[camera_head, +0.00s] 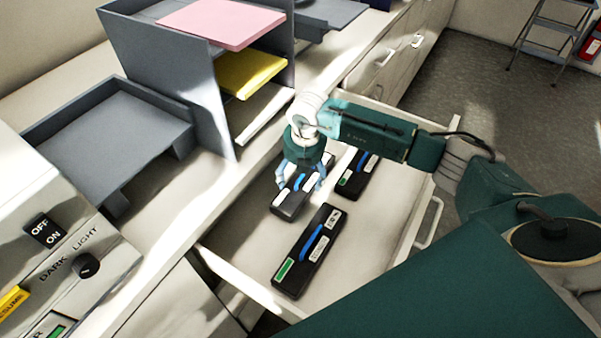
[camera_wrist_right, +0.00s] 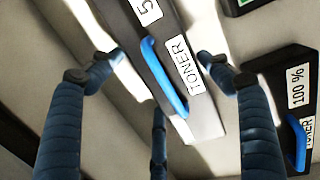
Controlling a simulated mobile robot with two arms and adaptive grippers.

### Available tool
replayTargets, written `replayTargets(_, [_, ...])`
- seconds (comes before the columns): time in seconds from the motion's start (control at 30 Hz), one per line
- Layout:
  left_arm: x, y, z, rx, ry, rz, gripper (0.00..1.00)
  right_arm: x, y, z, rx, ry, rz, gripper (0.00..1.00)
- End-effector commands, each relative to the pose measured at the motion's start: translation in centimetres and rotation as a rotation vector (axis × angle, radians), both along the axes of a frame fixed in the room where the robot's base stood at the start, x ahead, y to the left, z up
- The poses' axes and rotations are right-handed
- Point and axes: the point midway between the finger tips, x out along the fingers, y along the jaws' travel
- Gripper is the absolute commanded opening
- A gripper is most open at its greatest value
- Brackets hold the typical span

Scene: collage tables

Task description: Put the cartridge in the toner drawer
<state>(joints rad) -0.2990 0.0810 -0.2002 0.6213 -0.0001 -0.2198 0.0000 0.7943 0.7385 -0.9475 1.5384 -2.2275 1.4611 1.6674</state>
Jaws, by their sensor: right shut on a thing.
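My right gripper (camera_head: 303,178) is over the open drawer (camera_head: 372,232) and shut on a black toner cartridge (camera_head: 288,205) with a blue handle and white labels. In the right wrist view, the fingers (camera_wrist_right: 160,85) are on both sides of this cartridge (camera_wrist_right: 205,122), whose label reads TONER. I cannot tell whether it rests on the drawer floor or hangs just above it. A second cartridge (camera_head: 290,278) with a green label lies nearer in the drawer. A third cartridge (camera_head: 347,186) lies to the right, partly behind my arm. My left gripper is not in view.
A grey paper sorter (camera_head: 215,115) with pink and yellow sheets stands on the counter behind the drawer. A grey tray (camera_head: 110,130) and a copier (camera_head: 60,240) with a dial are at the left. A step ladder (camera_head: 545,40) stands on the floor at the far right.

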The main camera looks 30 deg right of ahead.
Motion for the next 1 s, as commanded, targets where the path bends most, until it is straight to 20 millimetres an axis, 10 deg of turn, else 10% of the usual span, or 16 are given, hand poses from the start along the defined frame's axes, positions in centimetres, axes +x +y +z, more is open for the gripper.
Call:
replayTargets(0.23, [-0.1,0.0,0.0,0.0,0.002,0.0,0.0,0.1,0.0,0.0,0.001,-0.003,0.0,0.35])
replayTargets(0.27, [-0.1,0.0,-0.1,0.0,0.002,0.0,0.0,0.0,0.0,-0.1,0.0,0.0,0.001,0.83])
replayTargets(0.33, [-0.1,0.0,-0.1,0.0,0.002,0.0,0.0,0.0,0.0,-0.1,0.0,0.0,0.001,0.97])
replayTargets(0.73, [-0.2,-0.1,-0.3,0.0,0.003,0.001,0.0,0.0,0.0,0.5,0.001,-0.003,0.0,0.97])
replayTargets(1.0, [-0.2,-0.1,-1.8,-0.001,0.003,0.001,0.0,-0.7,0.1,5.3,0.001,-0.008,0.002,0.97])
